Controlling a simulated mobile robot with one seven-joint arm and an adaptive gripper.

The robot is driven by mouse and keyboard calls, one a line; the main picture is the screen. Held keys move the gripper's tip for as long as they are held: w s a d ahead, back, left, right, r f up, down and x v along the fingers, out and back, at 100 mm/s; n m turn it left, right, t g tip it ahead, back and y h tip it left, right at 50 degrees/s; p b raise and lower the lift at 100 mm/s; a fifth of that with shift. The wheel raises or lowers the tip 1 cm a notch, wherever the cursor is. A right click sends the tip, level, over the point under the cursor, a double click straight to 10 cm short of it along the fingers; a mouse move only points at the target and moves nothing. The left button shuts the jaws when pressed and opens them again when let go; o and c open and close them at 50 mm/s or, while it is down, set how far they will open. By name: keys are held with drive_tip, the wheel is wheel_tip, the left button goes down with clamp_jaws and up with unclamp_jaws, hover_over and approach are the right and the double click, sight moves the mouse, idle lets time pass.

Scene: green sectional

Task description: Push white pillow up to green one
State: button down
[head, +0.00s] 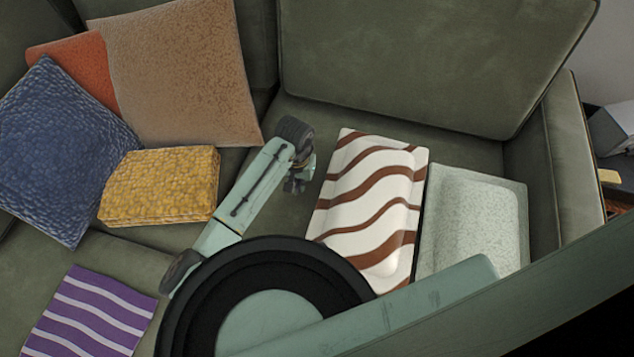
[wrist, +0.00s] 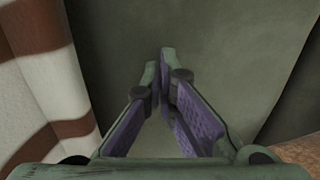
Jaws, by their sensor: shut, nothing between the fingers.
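The white pillow (head: 368,200) with brown wavy stripes lies on the sofa seat, right of centre in the head view. The pale green pillow (head: 475,215) lies directly to its right. Their facing edges are side by side with only a thin dark line between them; I cannot tell whether they touch. My gripper (head: 296,184) is left of the white pillow, with a narrow strip of seat between. In the wrist view, my gripper (wrist: 167,62) is shut and empty, and the striped pillow (wrist: 50,70) stands at the left. My arm hides the lower edges of both pillows.
A yellow cushion (head: 160,185), a blue pillow (head: 60,150), an orange pillow (head: 72,58) and a tan pillow (head: 180,75) sit to the left. A purple striped cushion (head: 88,315) lies at lower left. The sofa backrest (head: 410,60) is behind; the armrest (head: 573,160) bounds the right.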

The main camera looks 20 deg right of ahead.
wheel_tip(320, 180, up, 3)
drive_tip(key=shift+f+p, duration=0.1)
drive_tip(key=shift+p, duration=0.35)
wheel_tip(320, 180, up, 11)
idle(0.5)
idle(0.4)
